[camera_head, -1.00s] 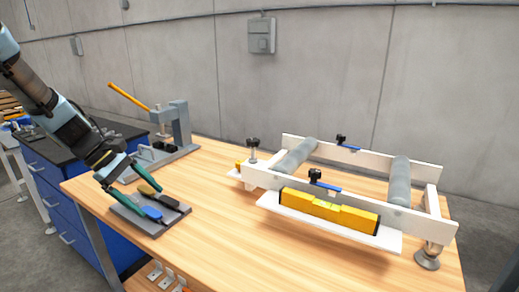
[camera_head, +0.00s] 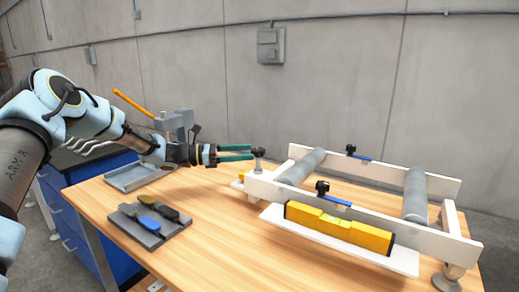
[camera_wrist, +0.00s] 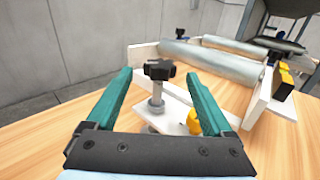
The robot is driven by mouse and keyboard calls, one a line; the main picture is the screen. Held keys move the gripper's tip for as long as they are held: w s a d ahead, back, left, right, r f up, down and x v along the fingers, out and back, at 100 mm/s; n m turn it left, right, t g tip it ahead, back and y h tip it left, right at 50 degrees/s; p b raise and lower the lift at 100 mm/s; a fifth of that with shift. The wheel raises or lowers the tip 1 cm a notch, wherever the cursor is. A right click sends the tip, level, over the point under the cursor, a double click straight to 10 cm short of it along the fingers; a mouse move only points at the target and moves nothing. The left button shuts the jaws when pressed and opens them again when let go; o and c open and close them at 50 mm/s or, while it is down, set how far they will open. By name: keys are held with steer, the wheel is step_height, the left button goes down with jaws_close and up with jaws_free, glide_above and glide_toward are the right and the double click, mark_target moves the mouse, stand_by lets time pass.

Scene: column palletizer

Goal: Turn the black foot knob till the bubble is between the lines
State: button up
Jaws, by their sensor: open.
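The black foot knob (camera_head: 259,152) sits on an upright threaded stem at the left corner of the white roller frame (camera_head: 265,190). In the wrist view the knob (camera_wrist: 159,69) stands ahead of and between my gripper's green fingers, apart from both. My gripper (camera_head: 252,152) is open and empty, pointing right at the knob. The yellow spirit level (camera_head: 338,229) lies on a white ledge (camera_head: 405,262) along the frame's near side. Its bubble is too small to make out. The level's end also shows in the wrist view (camera_wrist: 284,78).
Two grey rollers (camera_head: 415,194) cross the frame, with black-knobbed blue clamps (camera_head: 337,201) on its rails. A grey tray (camera_head: 150,226) with blue and dark-handled tools lies front left. A press with an orange lever (camera_head: 132,103) stands behind my gripper. The front middle tabletop is clear.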

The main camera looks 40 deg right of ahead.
mark_target(259, 149)
steer(key=shift+p+x, duration=0.6)
steer(key=shift+x, duration=1.95)
jaws_close()
steer(key=shift+f+n+t+h+b, duration=0.15)
steer(key=shift+n+t+h+b, duration=0.7)
steer(key=shift+t, duration=0.45)
steer(key=shift+n+t+h+b, duration=0.25)
steer(key=shift+n+t+b, duration=0.4)
steer(key=shift+n+t, duration=0.35)
jaws_free()
